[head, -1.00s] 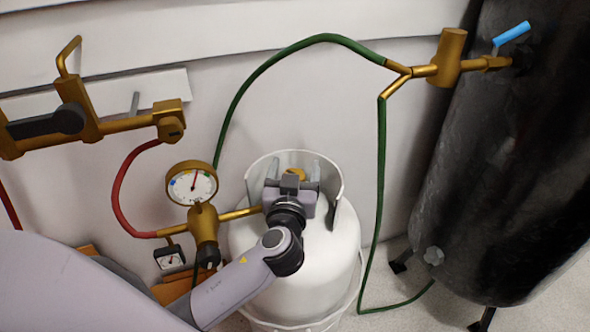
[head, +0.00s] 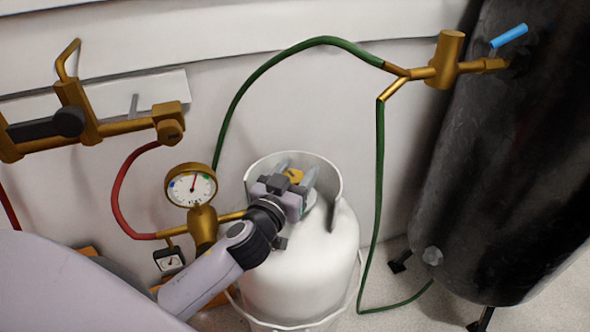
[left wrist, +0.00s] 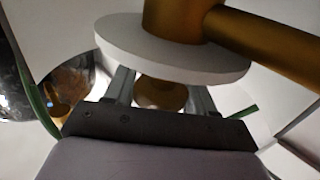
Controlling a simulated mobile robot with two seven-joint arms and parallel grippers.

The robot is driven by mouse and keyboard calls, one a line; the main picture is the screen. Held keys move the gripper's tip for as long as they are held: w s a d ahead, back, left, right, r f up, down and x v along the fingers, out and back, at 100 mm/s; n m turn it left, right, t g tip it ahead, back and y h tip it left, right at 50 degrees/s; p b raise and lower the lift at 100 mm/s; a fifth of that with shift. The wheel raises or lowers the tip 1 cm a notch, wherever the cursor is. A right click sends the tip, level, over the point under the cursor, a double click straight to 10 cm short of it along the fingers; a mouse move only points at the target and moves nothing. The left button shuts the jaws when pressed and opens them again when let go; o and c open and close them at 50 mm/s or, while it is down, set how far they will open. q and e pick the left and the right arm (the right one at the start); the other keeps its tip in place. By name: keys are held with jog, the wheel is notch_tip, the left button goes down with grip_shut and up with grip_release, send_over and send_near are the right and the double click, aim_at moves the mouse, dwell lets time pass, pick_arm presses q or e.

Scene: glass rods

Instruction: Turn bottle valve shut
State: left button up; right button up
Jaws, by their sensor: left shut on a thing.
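The white gas bottle (head: 300,270) stands on the floor in the middle of the head view, with an upright white collar around its top. A small brass valve knob (head: 295,175) shows inside the collar. My left gripper (head: 297,181) reaches into the collar from the lower left, its fingers on either side of the knob and shut on it. In the left wrist view, the two grey fingers flank a brass part (left wrist: 162,93) below a pale disc (left wrist: 175,48). The disc hides part of the fingertips. My right gripper is not in view.
A pressure gauge (head: 190,187) on brass fittings stands left of the bottle. A green hose (head: 380,200) and a red hose (head: 118,190) run nearby. A dark tank (head: 500,180) with a blue lever (head: 510,35) stands at the right. The wall is close behind.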

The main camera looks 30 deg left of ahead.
pick_arm(q)
jog(key=shift+r+m+h, duration=0.15)
jog(key=shift+m+h, duration=0.35)
jog(key=shift+h, duration=0.1)
jog(key=shift+d+m+h+p, duration=0.1)
jog(key=shift+m+h+p, duration=0.6)
jog(key=shift+h, duration=0.4)
jog(key=shift+h+p, duration=0.3)
jog(key=shift+h, duration=0.2)
jog(key=shift+d+m+h, duration=0.1)
jog(key=shift+m+h, duration=0.2)
jog(key=shift+m, duration=0.1)
jog(key=shift+m+g+h+p, duration=0.3)
jog(key=shift+h+p, duration=0.1)
jog(key=shift+p, duration=0.05)
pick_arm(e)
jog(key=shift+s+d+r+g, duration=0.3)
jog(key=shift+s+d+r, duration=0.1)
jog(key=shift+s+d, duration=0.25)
pick_arm(q)
jog(key=shift+d, duration=0.1)
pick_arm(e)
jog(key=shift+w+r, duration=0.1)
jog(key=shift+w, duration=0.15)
pick_arm(q)
jog(key=o, duration=1)
jog(key=shift+c, duration=0.2)
